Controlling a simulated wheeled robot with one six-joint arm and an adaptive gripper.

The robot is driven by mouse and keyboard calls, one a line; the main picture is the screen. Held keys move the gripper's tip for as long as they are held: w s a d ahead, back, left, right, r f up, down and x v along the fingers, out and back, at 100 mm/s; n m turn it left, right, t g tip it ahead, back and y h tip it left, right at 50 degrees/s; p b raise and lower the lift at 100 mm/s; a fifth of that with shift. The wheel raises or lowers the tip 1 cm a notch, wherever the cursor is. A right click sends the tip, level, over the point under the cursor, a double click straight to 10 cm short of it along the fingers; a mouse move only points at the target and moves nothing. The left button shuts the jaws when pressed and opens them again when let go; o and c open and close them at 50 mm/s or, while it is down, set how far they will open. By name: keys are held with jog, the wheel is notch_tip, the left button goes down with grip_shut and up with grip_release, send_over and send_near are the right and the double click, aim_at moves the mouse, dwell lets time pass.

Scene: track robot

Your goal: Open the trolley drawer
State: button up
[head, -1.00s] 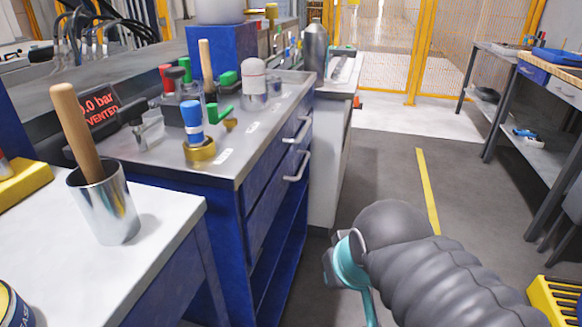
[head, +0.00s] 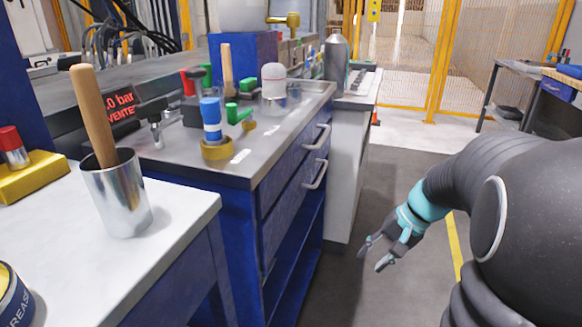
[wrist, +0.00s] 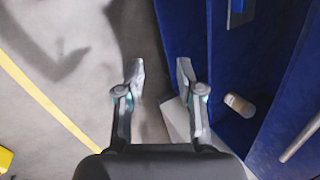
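The trolley is a blue cabinet with a grey metal top (head: 240,172) in the middle of the head view. Its right-hand face has two drawers, the upper with a silver handle (head: 318,137) and the lower with another silver handle (head: 315,174). Both drawers look closed. My gripper (head: 371,258) is open and empty, to the right of the drawer face and lower than the handles, apart from them. In the wrist view my gripper (wrist: 160,68) has its fingers spread over the floor, with a blue surface just right of them. A pale bar (wrist: 301,139) shows at right; I cannot tell which part it is.
A white table (head: 70,225) with a metal cup and wooden handle stands at left. A grey-white cabinet (head: 345,190) stands beyond the trolley. The grey floor right of the trolley is open, with a yellow line (head: 455,245). A pale cylindrical item (wrist: 239,105) lies beside blue panels.

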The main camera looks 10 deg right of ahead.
jog(key=w+d+r+m+t+y, duration=0.1)
jog(key=w+d+t+y, duration=0.3)
jog(key=w, duration=0.6)
jog(key=n+t+y, duration=0.2)
jog(key=n+y, duration=0.1)
jog(key=y, duration=0.2)
send_near(320, 174)
jog(key=shift+g, duration=0.3)
jog(key=x, duration=1)
jog(key=shift+f, duration=0.15)
grip_shut()
